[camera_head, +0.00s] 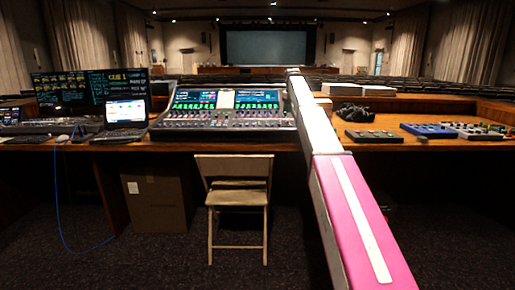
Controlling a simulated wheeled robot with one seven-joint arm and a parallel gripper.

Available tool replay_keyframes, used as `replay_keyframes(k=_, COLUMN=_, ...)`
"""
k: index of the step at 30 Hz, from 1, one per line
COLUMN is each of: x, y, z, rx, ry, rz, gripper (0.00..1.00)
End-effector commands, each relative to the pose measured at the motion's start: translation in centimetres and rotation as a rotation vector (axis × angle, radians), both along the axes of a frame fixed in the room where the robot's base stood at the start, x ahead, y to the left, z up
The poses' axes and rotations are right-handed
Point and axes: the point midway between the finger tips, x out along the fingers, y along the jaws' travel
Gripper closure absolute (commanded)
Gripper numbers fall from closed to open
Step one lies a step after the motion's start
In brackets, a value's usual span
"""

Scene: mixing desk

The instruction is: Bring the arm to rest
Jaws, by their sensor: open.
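My arm, a pink and white beam, reaches from the bottom right up and forward across the desk edge. Its far end shows just right of the mixing console (222,122). No gripper fingers can be made out there, so my gripper is not seen. Nothing is seen held. The console has lit screens, and a white sheet lies between them.
The wooden desk (400,148) spans the view, with a laptop (125,113) and monitors at left. Small devices, such as a dark box (373,136) and a blue one (428,130), lie at right. A folding chair (237,195) stands in front.

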Motion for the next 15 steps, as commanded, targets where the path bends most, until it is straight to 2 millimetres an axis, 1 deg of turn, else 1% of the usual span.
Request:
replay_keyframes(k=1, x=-0.6, y=0.0, z=-0.8, rx=0.001, ry=0.001, rz=-0.004, gripper=0.52)
replay_keyframes(k=5, x=-1.7, y=0.0, z=-2.8, rx=0.004, ry=0.005, rz=-0.018, gripper=0.52)
replay_keyframes(k=8, x=-2.9, y=-0.1, z=-4.9, rx=0.006, ry=0.008, rz=-0.03, gripper=0.52)
replay_keyframes(k=11, x=-4.3, y=-0.1, z=-7.2, rx=0.009, ry=0.012, rz=-0.047, gripper=0.52)
replay_keyframes(k=14, x=-6.1, y=-0.1, z=-10.1, rx=0.012, ry=0.016, rz=-0.065, gripper=0.52)
replay_keyframes(k=15, x=-7.0, y=-0.1, z=-11.4, rx=0.014, ry=0.018, rz=-0.075, gripper=0.52)
